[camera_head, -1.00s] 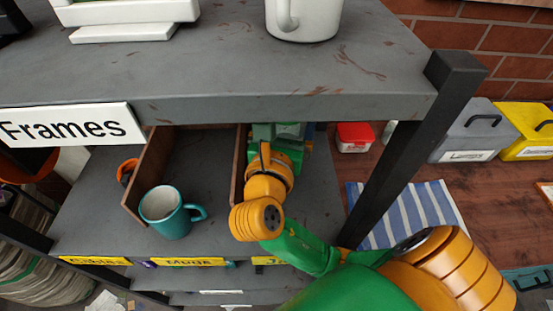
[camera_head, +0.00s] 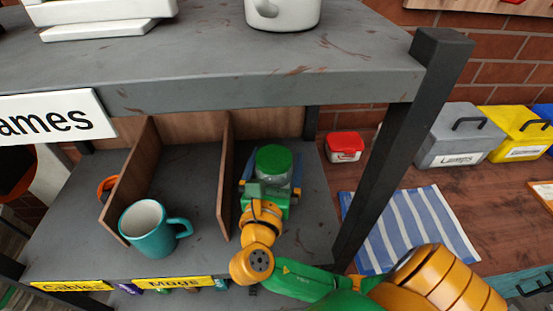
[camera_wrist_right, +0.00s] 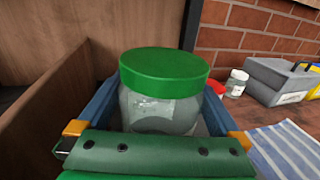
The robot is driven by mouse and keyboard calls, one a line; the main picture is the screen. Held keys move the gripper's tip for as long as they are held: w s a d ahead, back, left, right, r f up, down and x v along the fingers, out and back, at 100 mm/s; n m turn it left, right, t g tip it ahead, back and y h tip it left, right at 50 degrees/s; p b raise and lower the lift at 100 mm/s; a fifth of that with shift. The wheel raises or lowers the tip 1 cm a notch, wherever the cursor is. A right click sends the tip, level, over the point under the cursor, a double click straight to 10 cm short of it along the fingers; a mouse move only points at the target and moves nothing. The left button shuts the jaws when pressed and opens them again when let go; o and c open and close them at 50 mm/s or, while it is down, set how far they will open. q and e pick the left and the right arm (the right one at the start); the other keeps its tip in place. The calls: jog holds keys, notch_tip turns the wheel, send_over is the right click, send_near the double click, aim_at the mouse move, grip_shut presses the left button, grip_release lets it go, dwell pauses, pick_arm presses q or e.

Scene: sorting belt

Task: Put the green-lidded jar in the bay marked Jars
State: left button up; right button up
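The jar, clear with a green lid (camera_head: 273,160), stands upright in the right-hand bay of the lower shelf, right of a brown divider. It also shows in the right wrist view (camera_wrist_right: 163,90). My right gripper (camera_head: 272,172) has its blue fingers on either side of the jar, with a slight gap showing in the head view; it looks open around the jar. The jar's base is hidden by my gripper. My arm covers the bay's front label. My left gripper is not in view.
The upper shelf (camera_head: 220,75) overhangs the bays. A dark post (camera_head: 385,150) stands at the right. Beyond it are a striped cloth (camera_head: 410,228) and grey and yellow boxes.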

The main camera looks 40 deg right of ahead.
aim_at(270, 185)
jog(key=shift+r, duration=0.15)
jog(key=v, duration=1.2)
